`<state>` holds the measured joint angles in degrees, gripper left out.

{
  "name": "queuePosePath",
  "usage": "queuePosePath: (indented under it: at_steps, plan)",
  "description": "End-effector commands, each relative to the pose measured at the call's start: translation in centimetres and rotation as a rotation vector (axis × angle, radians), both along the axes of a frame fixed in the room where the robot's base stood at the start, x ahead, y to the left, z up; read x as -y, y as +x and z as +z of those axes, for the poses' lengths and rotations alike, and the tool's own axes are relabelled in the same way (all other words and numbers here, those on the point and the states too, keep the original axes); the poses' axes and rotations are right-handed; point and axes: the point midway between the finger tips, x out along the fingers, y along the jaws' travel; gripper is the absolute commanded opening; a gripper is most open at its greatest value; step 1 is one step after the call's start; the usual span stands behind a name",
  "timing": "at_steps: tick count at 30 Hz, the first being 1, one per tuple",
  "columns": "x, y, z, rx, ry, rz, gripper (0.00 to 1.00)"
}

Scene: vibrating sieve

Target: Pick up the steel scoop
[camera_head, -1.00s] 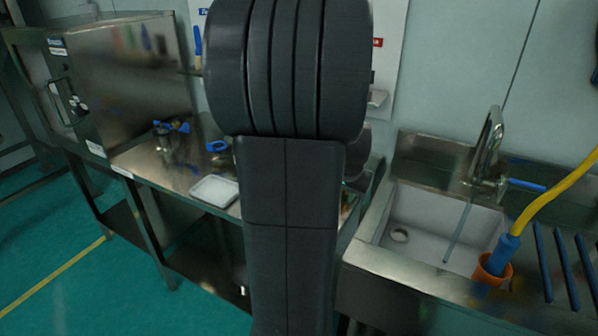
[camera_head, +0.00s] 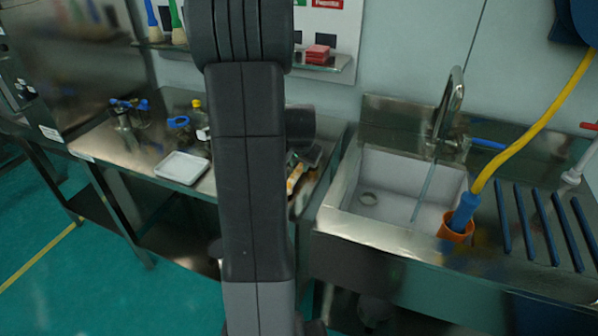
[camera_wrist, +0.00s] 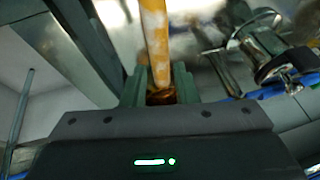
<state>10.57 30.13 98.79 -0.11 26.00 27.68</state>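I cannot clearly make out the steel scoop. In the wrist view, shiny metal pieces (camera_wrist: 238,52) lie at the upper right, but which one is the scoop, if any, is unclear. My gripper (camera_wrist: 160,92) shows its two green fingers at the middle of the wrist view. A long orange-and-white stick-like thing (camera_wrist: 156,40) runs up the picture from between the fingers; whether they press on it is unclear. In the head view, an orange-and-white piece (camera_head: 296,178) shows right beside my arm, over the bench's right end. My arm hides much of the bench there.
The steel bench (camera_head: 95,143) carries a white tray (camera_head: 181,168) and blue-topped items (camera_head: 178,122). At right is a sink (camera_head: 385,195) with a tap (camera_head: 450,105), an orange cup (camera_head: 455,230) and a yellow hose (camera_head: 540,122). A wall shelf (camera_head: 325,62) hangs above.

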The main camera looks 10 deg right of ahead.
Motion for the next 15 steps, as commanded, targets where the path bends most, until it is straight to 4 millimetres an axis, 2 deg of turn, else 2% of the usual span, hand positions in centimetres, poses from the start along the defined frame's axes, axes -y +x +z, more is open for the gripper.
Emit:
queuePosePath:
  at_steps: [9,15]
  plan:
    - [0.1,1.2,-3.5,-0.004,0.0,0.001,0.27]
    - [0.2,1.7,-4.5,-0.002,0.0,0.0,0.27]
